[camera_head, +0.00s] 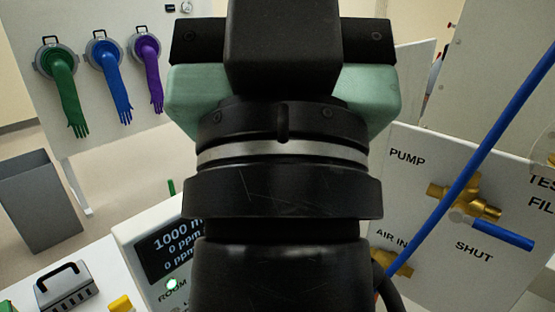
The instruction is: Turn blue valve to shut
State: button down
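The blue valve is a brass body (465,196) on a white panel at the right, with a blue lever handle (503,234). The lever points right and slightly down, just above the word SHUT (474,252). The word PUMP is at the upper left of the panel, AIR IN at the lower left, and a partly cut-off TEST FIL label at the right edge. My gripper (284,80), black and pale green, fills the upper middle, left of the valve and apart from it in the picture. Its fingertips are hidden, so I cannot see whether it is open.
A long blue tube or rod (495,130) crosses in front of the panel. Another brass fitting (392,263) is by AIR IN. A display box (165,245) and a black-handled case (66,285) are lower left. Green, blue and purple gloves (118,85) hang at upper left; a grey bin (40,205) stands below.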

aim_at(456, 215)
jog(key=j+z, duration=0.25)
jog(key=z, duration=0.15)
jog(key=i+j+z, duration=0.1)
jog(key=j+z, duration=0.2)
jog(key=z, duration=0.15)
